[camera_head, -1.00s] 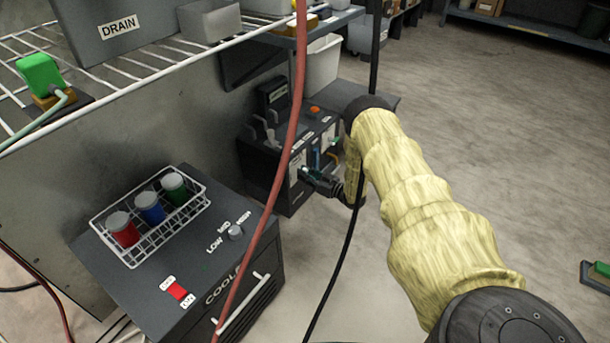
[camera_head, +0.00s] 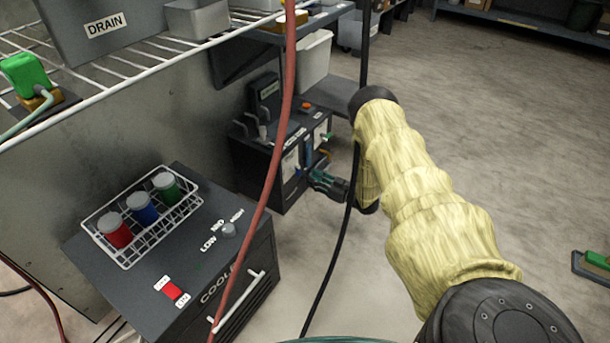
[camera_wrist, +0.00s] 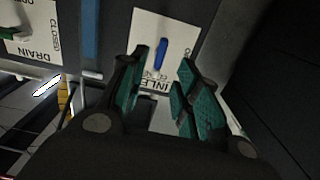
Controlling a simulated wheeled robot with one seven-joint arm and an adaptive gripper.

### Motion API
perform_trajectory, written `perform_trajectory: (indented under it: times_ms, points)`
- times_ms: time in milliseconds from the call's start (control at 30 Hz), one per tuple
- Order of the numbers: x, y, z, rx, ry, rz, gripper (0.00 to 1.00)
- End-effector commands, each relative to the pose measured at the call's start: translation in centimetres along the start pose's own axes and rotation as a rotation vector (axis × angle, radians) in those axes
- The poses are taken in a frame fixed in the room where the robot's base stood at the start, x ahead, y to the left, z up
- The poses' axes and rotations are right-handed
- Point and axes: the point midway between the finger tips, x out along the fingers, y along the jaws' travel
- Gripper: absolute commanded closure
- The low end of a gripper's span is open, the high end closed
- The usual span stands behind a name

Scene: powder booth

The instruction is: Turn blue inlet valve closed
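The blue inlet valve handle (camera_wrist: 162,55) sits on a white plate (camera_wrist: 178,22) marked INLET in the wrist view. It looks long and upright there, roughly along the plate's long side. My gripper (camera_wrist: 163,90) is open, with green pads on both sides and nothing between them. The handle lies just beyond the fingertips, between their lines, and seems untouched. In the head view my gripper (camera_head: 320,181) is beside the front of the dark valve box (camera_head: 262,165). The handle is only a small blue spot there. The word CLOSED is partly covered by my fingers.
A drain valve with a green handle (camera_wrist: 18,35) is left of the inlet plate, with a blue strip (camera_wrist: 90,30) between. A red hose (camera_head: 272,150) and a black cable (camera_head: 342,240) hang nearby. A cooler (camera_head: 140,290) stands at left.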

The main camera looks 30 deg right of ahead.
Motion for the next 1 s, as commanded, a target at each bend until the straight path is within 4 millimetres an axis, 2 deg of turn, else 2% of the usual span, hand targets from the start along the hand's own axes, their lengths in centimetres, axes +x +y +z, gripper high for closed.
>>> perform_trajectory:
  times_ms: [100,333,1000]
  points:
    - [-2.0,0.1,0.0,0.000,-0.001,0.003,0.68]
    - [-3.9,0.0,0.1,0.001,-0.001,0.000,0.68]
    - [-4.2,0.0,0.1,0.000,0.000,0.001,0.68]
